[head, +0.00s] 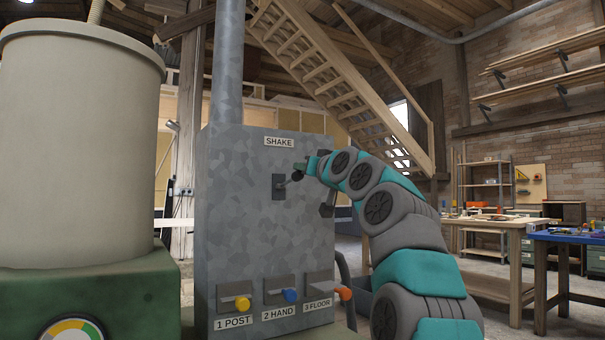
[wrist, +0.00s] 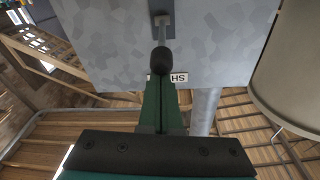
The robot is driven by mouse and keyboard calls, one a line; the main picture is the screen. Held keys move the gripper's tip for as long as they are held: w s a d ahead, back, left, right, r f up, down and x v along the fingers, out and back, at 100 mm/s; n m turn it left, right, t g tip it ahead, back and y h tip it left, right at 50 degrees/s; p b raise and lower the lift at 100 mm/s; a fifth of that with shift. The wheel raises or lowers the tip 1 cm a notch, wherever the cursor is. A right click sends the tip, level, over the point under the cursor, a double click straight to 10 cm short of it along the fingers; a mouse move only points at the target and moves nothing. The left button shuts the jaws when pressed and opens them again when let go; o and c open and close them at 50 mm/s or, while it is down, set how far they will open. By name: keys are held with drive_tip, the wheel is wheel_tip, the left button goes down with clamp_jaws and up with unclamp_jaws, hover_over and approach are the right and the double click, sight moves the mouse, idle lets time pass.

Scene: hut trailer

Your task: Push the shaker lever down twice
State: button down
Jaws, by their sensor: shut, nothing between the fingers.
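The shaker lever is a short metal rod with a dark knob (head: 297,176), sticking out of a dark slotted plate (head: 278,187) under the SHAKE label (head: 279,142) on the grey metal cabinet (head: 235,220). My gripper (head: 303,168) is at the knob, coming in from the right. In the wrist view, which is upside down, the green fingers of my gripper (wrist: 162,82) are shut and empty. Their tips meet the dark knob (wrist: 162,62) in the picture, on the side of the label. I cannot tell whether they touch it.
A large beige drum (head: 80,150) on a green base with a coloured gauge (head: 72,330) stands at left. Workbenches are at far right.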

wheel_tip(320, 180, down, 8)
drive_tip(key=m+t+y+b, duration=0.1)
drive_tip(key=t+y+b, duration=0.2)
drive_tip(key=t+b, duration=0.3)
drive_tip(key=b, duration=0.4)
drive_tip(key=shift+t, duration=0.4)
drive_tip(key=shift+f, duration=0.15)
idle(0.5)
